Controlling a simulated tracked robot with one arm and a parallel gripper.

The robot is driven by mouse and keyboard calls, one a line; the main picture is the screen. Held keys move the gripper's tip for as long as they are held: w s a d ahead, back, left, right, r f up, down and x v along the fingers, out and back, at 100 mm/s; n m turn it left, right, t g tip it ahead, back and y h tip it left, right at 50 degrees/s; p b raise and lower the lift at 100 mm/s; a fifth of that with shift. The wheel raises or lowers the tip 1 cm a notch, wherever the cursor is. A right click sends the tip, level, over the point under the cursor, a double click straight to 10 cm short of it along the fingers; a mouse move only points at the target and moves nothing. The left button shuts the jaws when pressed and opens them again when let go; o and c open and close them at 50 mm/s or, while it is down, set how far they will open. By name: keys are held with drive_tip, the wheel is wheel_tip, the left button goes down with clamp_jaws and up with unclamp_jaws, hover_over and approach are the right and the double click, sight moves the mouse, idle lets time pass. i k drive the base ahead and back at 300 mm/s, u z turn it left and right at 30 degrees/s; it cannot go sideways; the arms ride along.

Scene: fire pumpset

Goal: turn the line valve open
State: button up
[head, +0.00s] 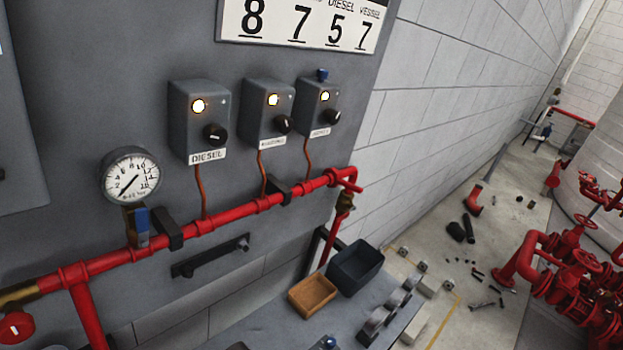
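A red pipe line (255,206) runs along the grey panel (100,60), rising to the right. A blue lever (141,224) stands upright at this line, just below the round gauge (131,175). A brass fitting (346,201) sits at the right end, where the line bends down. A red round knob (15,328) shows at the lower left edge, below a brass section (18,294). No label tells which of these is the line valve, and I cannot tell whether it is open. My gripper is not in view.
Three grey boxes with lit lamps and black knobs, one marked DIESEL (199,122), sit above the line. A bench below holds an orange tray (312,294) and a dark bin (355,268). Red pipework (570,280) and loose parts occupy the floor at right.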

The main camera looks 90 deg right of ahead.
sight(345, 215)
drive_tip(key=z, duration=2.45)
drive_tip(key=k, duration=0.9)
drive_tip(key=i, duration=0.95)
drive_tip(key=z, duration=1.3)
